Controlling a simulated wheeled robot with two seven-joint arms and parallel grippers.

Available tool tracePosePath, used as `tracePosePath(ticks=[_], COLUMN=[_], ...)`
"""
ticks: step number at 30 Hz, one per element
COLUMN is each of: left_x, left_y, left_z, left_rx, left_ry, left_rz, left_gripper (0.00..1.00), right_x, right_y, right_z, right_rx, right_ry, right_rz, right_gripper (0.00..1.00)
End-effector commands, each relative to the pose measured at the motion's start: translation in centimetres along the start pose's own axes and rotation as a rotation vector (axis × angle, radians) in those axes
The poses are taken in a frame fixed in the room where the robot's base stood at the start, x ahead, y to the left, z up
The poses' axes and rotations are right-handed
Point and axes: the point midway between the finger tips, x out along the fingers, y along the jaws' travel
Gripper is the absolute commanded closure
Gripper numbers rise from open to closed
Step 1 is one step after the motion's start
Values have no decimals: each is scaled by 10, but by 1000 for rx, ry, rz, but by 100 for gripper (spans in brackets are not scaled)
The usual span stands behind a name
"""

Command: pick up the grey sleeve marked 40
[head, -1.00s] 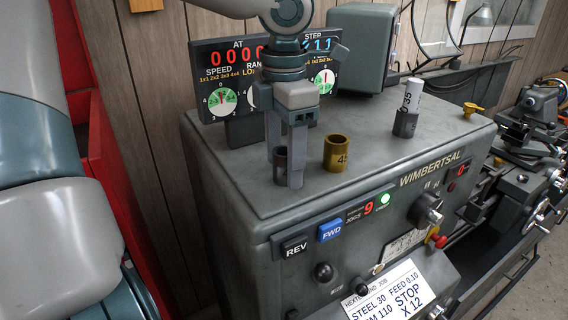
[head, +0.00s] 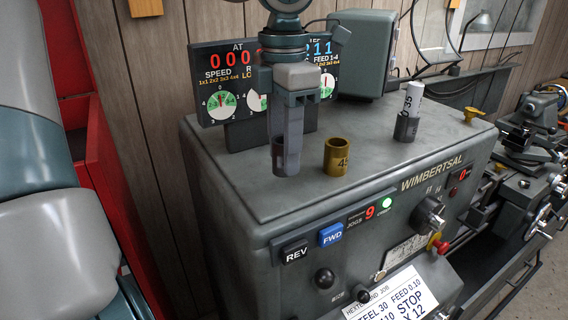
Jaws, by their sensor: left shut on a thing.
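My left gripper (head: 287,165) points straight down over the lathe's grey top. It is shut on a dark grey sleeve (head: 277,157), pinching its wall, with one finger in front of it. The sleeve is upright at the height of the top; I cannot tell whether it still touches the surface. Its marking is hidden or too small to read. A brass sleeve marked 45 (head: 338,157) stands just to the right, apart from the gripper. My right gripper is not in view.
The lathe headstock top (head: 370,185) is clear between the sleeves. A display panel (head: 228,85) and a grey box (head: 363,55) stand behind. A brass knob (head: 473,115) rises at the right edge. Buttons and a job card (head: 395,297) are on the front.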

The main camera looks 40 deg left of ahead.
Motion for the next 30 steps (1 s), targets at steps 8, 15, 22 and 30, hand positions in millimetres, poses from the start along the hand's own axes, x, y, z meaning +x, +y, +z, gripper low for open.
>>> tracePosePath(ticks=[8, 15, 22, 30], left_x=[-28, -54, -75, -83], left_y=[-8, -21, -29, -33], left_z=[28, 72, 100, 112], left_rx=[0, 0, 2, 1], left_ry=[0, -1, 0, 0], left_rz=[3, 3, -1, -1], left_gripper=[95, 95, 95, 95], right_x=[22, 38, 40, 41], right_y=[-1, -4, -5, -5], right_z=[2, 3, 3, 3], right_rx=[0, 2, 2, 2], right_ry=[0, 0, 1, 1], right_rz=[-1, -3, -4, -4], right_gripper=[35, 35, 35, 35])
